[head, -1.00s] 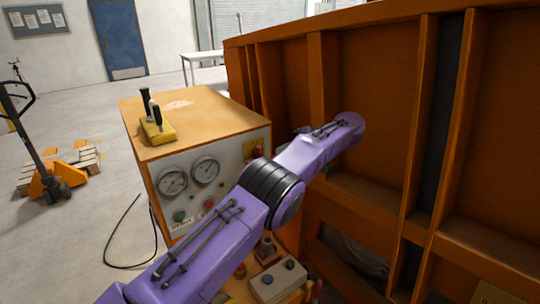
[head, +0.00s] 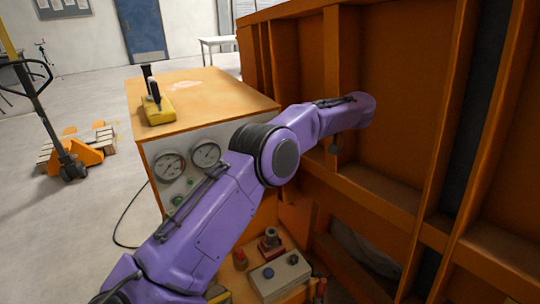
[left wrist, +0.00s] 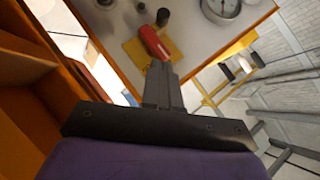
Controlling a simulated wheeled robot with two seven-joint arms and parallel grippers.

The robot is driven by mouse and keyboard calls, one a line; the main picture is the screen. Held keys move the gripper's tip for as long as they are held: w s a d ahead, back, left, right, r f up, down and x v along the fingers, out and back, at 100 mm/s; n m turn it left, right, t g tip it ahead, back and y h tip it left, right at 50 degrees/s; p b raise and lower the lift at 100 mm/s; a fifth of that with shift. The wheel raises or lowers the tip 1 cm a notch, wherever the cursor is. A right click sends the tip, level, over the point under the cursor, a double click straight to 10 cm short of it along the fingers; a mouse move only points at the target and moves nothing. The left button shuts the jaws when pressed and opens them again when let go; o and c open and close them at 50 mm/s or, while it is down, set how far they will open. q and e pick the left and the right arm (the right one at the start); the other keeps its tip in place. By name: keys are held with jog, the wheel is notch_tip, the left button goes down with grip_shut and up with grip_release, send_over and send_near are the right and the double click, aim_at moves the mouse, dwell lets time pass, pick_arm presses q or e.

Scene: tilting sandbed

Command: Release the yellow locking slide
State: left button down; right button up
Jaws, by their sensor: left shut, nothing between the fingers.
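I cannot tell for sure which yellow part is the locking slide. A yellow block (head: 158,112) with upright dark levers sits on top of the orange cabinet (head: 205,88). In the left wrist view a yellow plate (left wrist: 136,52) carries a red handle (left wrist: 152,42) on the cabinet's grey panel. My left gripper (left wrist: 160,68) is shut and empty, its tips just short of the red handle in the picture; contact cannot be told. In the head view my purple arm hides the gripper and that plate. My right gripper is out of view.
A tall orange ribbed wall (head: 400,100) stands close on the right. Gauges (head: 169,166) are on the cabinet front. A grey button box (head: 281,276) and red-based fitting (head: 271,243) lie below my arm. A pallet truck (head: 70,160) stands on open floor at left.

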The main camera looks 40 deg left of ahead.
pick_arm(q)
jog(key=s+a+f+p, duration=0.2)
jog(key=s+a+f, duration=0.2)
jog(key=a+f, duration=0.1)
jog(key=shift+a+f, duration=0.35)
jog(key=shift+f, duration=0.15)
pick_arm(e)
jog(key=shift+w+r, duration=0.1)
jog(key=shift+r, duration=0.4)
pick_arm(q)
jog(key=shift+s, duration=0.1)
